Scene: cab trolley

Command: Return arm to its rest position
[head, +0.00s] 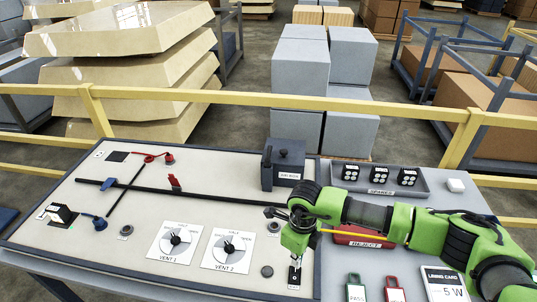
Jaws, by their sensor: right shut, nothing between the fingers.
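My right arm, green and black, reaches in from the right over the panel. Its right gripper (296,258) points down near the panel's front right part and is shut with nothing in it. Just below it is a small white plate with a black switch (294,278); I cannot tell whether the gripper touches it. My left gripper is not in view.
A dark box (283,163) stands at the panel's back edge. A grey tray (425,186) of dark blocks and a red REJECT tray (350,239) lie to the right, the latter partly behind my arm. Tags and a card are at the front right. A yellow rail (250,99) runs behind.

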